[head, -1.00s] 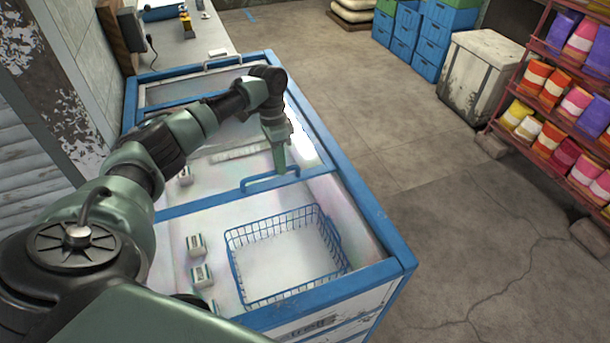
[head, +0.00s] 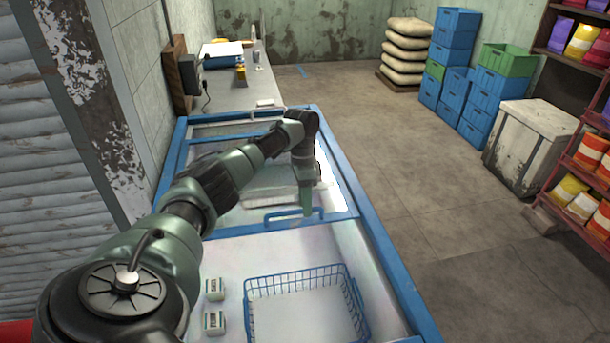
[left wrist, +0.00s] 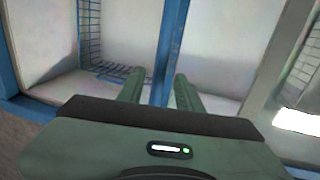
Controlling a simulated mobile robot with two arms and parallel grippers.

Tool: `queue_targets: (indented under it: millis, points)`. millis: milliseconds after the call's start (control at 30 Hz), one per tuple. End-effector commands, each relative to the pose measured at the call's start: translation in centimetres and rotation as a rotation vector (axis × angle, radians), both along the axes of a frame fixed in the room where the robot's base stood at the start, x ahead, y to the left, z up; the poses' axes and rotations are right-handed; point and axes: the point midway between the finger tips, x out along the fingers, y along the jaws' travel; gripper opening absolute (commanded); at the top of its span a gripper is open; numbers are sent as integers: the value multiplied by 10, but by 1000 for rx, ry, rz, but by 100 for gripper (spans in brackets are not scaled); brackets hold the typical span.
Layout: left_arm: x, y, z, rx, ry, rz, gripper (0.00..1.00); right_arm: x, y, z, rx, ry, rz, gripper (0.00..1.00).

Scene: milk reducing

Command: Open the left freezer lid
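The freezer (head: 385,255) is a long blue-framed chest. A sliding lid with a blue handle (head: 280,222) covers its middle part. My left gripper (head: 307,208) points down at the right end of this handle. In the left wrist view its two green fingers (left wrist: 159,88) stand apart, with a blue bar (left wrist: 168,50) between or just beyond them. I cannot tell whether they touch it. A second handle (head: 265,110) shows at the far end. My right gripper is not in view.
In the near part of the freezer are a blue wire basket (head: 305,275) and small cartons (head: 213,290). A counter (head: 232,85) stands behind along the wall. Blue crates (head: 495,100), a worn white bin (head: 530,140) and shelves stand right. The floor between is clear.

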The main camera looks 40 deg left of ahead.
Motion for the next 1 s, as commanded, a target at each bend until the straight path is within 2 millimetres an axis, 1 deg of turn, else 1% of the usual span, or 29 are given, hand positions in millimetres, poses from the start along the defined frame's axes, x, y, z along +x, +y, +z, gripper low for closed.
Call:
queue_targets:
  millis: [267, 367, 600, 700, 833, 1000]
  points:
    - [0, 1, 2, 1, 2, 1, 35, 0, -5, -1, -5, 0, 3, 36]
    - [1, 2, 10, 0, 0, 1, 35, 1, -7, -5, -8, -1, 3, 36]
    - [7, 9, 50, -1, -3, 1, 35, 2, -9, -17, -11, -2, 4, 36]
    - [9, 11, 64, 0, -1, 0, 35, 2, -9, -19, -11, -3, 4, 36]
    - [9, 12, 74, -1, 0, -1, 35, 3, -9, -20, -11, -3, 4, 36]
    - [9, 13, 76, -1, 3, 0, 35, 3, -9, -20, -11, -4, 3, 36]
